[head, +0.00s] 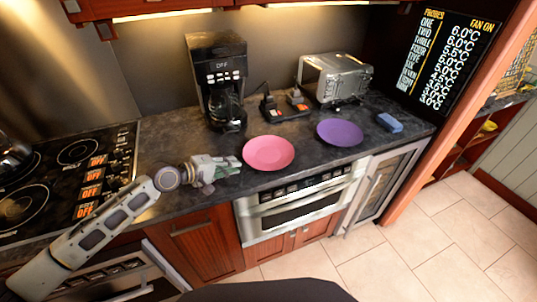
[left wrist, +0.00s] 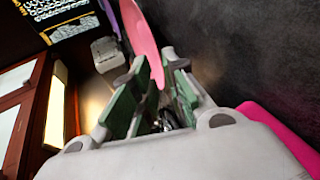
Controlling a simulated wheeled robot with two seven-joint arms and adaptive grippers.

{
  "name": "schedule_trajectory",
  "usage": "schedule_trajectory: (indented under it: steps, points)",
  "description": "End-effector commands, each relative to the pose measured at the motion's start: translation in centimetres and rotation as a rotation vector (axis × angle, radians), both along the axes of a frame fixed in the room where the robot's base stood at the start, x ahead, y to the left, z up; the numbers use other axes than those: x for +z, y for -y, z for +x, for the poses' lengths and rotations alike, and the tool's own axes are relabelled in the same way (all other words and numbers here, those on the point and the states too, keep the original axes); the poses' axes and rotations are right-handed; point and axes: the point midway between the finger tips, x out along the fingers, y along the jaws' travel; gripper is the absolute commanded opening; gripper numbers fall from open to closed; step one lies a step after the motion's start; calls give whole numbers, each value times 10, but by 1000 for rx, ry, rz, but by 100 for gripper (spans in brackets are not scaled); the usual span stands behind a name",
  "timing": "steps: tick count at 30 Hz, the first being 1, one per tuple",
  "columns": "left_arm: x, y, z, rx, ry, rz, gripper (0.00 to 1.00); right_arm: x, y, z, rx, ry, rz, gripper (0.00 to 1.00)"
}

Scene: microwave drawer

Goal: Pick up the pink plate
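The pink plate (head: 268,153) lies on the dark countertop, in front of the coffee maker. My left gripper (head: 240,164) is low over the counter at the plate's left side, pointing toward it. In the left wrist view the pink plate (left wrist: 144,40) appears edge-on, its near rim reaching between my left gripper's fingertips (left wrist: 155,65). The fingers are apart, one on each side of the rim, and I see no clear grip on it. My right gripper is not in view.
The coffee maker (head: 217,80) and toaster (head: 335,78) stand behind. The stove (head: 75,170) is at left. A magenta shape (left wrist: 275,130) is unidentified.

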Motion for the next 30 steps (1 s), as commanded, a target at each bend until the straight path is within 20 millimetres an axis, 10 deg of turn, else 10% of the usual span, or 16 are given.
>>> schedule_trajectory:
  steps: [30]
  points:
    - [-12,29,22,-2,2,0,14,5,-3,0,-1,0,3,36]
